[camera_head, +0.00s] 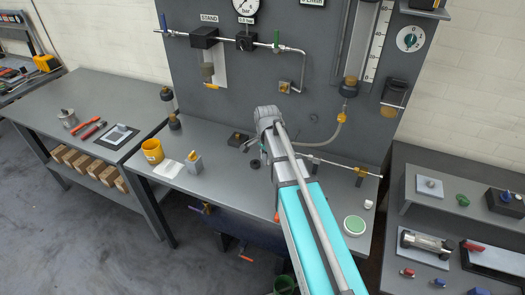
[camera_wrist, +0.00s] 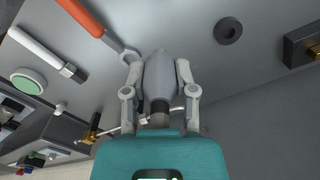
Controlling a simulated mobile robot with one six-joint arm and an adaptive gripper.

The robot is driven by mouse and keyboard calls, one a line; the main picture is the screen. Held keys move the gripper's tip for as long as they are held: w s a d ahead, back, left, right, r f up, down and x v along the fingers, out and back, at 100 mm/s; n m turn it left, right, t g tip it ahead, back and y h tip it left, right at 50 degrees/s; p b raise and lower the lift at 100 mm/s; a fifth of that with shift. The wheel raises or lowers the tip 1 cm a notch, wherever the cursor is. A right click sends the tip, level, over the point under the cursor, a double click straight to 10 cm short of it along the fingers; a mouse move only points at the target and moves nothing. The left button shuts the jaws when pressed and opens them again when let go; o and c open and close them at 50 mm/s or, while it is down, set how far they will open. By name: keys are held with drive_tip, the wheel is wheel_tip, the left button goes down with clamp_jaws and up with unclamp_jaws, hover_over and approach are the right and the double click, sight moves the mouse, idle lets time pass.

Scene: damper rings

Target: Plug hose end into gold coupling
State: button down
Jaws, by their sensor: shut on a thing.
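In the wrist view my gripper (camera_wrist: 158,65) has its two grey fingers closed on the sides of a grey, rounded piece (camera_wrist: 160,82) with a dark collar. I take this piece to be the hose end; its join to the hose is hidden. A gold piece (camera_head: 285,87) is on the panel. Which one is the gold coupling is unclear.
The grey bench (camera_head: 218,187) holds a yellow cup (camera_head: 152,151), a green disc (camera_head: 354,225) and a thin rod (camera_head: 325,162). In the wrist view, a black ring (camera_wrist: 228,31) and an orange-handled tool (camera_wrist: 82,17) lie near my gripper. The upright panel (camera_head: 230,100) bounds the back.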

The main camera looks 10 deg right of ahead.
drive_tip(key=shift+s+d+r, duration=0.1)
drive_tip(key=shift+s+r, duration=0.25)
drive_tip(key=shift+s, duration=0.35)
drive_tip(key=c, duration=1)
unclamp_jaws()
clamp_jaws()
drive_tip(key=shift+w+d, duration=0.1)
